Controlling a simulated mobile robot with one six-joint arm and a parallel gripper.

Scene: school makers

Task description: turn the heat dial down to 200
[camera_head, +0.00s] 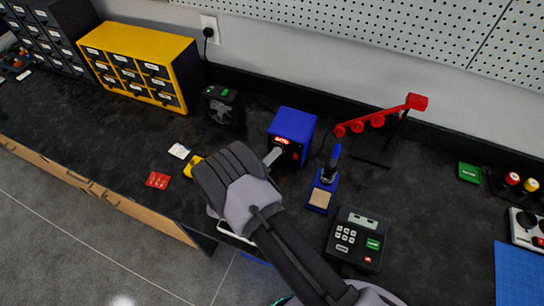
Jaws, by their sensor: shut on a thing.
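The blue soldering station (297,121) stands on the dark worktop, with a small red-lit display (281,140) on its dark front. The digits are too small to read. My gripper (273,157) reaches in from the lower right, its grey fingertip against the lower left of the station's front. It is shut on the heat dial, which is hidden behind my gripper.
A soldering iron in its blue stand (323,187) is close on the right, with a keypad device (357,239) nearer me. A black device (222,106) stands left of the station. A red jointed arm (378,119) is behind right. A yellow drawer cabinet (142,68) stands farther left.

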